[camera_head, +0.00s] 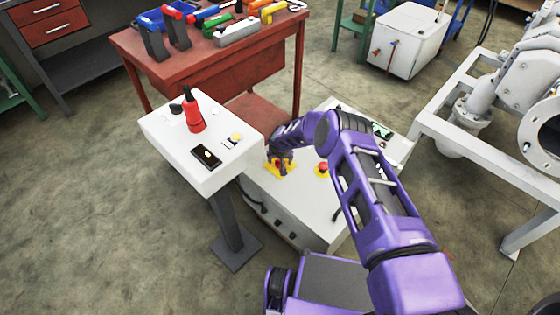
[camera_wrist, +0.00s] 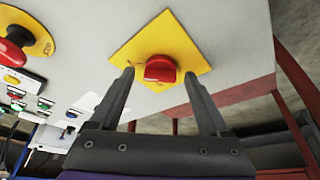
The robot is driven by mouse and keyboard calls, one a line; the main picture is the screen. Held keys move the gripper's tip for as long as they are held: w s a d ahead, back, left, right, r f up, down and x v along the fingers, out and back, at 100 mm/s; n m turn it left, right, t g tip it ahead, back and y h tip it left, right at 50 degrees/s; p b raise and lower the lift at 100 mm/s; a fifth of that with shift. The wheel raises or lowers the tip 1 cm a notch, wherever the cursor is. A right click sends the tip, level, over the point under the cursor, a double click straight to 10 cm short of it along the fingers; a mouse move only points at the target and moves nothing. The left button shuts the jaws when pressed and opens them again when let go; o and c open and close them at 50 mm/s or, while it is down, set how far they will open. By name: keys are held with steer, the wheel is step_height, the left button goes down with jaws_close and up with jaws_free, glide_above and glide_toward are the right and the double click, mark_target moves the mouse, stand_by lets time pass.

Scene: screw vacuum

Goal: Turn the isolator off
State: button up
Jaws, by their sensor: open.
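The isolator is a red knob (camera_wrist: 160,68) on a yellow diamond plate (camera_wrist: 185,48), set in the top of a white control box (camera_head: 300,207). In the head view its yellow plate (camera_head: 289,170) shows under my gripper (camera_head: 281,163), which hides much of the knob. In the wrist view my gripper (camera_wrist: 162,75) is open, with one dark finger on each side of the red knob. I cannot tell whether the fingers touch it. The knob's exact angle is hard to read.
A red emergency button (camera_wrist: 15,45) on a round yellow plate is beside the isolator. Lit buttons (camera_head: 381,131) are farther along the box. A white pedestal (camera_head: 160,130) with a red tool (camera_head: 194,116) stands at left, and a red workbench (camera_head: 200,68) behind.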

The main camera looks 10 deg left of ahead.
jaws_close()
stand_by(0.3)
steer(key=shift+n, duration=0.3)
steer(key=n, duration=0.2)
steer(key=n+g+y, duration=0.1)
steer(key=n, duration=0.1)
steer(key=shift+d+y, duration=0.2)
steer(key=shift+y, duration=0.1)
steer(key=n, duration=0.2)
steer(key=shift+w+n+g+y, duration=0.1)
steer(key=shift+n+g+y, duration=0.2)
steer(key=shift+n+y, duration=0.1)
steer(key=n+g, duration=0.1)
steer(key=n, duration=0.1)
steer(key=n+g, duration=0.1)
steer(key=n, duration=0.2)
steer(key=shift+w+y, duration=0.15)
steer(key=shift+y, duration=0.25)
steer(key=shift+d+f+n+g, duration=0.15)
steer(key=shift+n, duration=0.4)
steer(key=shift+d+f+n+g, duration=0.15)
steer(key=shift+n, duration=0.4)
steer(key=shift+r+n, duration=0.1)
steer(key=shift+n, duration=0.2)
